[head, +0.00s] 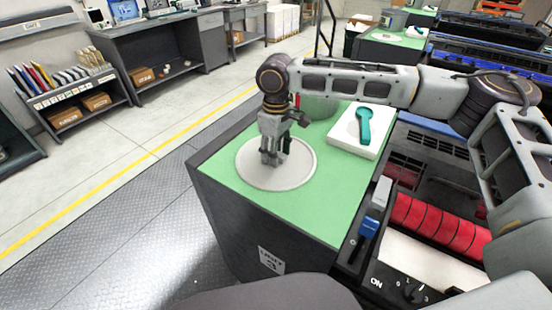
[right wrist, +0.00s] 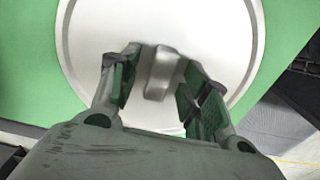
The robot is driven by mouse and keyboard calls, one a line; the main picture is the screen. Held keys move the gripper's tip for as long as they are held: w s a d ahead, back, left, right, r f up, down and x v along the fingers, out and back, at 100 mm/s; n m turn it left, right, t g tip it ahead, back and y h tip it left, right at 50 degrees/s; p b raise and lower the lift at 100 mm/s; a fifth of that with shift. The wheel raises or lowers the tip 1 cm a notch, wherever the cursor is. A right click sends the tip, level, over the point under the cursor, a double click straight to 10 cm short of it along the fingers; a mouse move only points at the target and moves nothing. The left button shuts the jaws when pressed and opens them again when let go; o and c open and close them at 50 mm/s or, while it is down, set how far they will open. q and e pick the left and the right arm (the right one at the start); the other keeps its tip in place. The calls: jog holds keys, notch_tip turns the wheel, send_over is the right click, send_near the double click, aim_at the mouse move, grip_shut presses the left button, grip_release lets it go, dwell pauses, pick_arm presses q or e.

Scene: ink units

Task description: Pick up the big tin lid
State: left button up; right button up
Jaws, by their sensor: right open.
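The big tin lid (head: 252,180) is a round, pale grey disc lying flat on the green bench top (head: 222,153) near its left end. My right gripper (head: 274,160) points down over the middle of the lid. In the right wrist view the lid (right wrist: 90,40) fills the centre, with a raised handle (right wrist: 160,75) in its middle. The fingers of my right gripper (right wrist: 160,92) are open, one on each side of the handle, with gaps to it. Whether the fingertips touch the lid cannot be told. My left gripper is not in view.
A white block (head: 350,140) with a teal tool (head: 364,122) lies right of the lid. Red rolls (head: 430,225) and dark machine parts lie at the right. The bench's front edge is close to the lid.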

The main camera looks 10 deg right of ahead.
jog(key=shift+c, duration=0.3)
grip_shut()
jog(key=shift+r, duration=0.1)
notch_tip(320, 180, up, 10)
dwell(0.9)
jog(key=shift+p, duration=0.35)
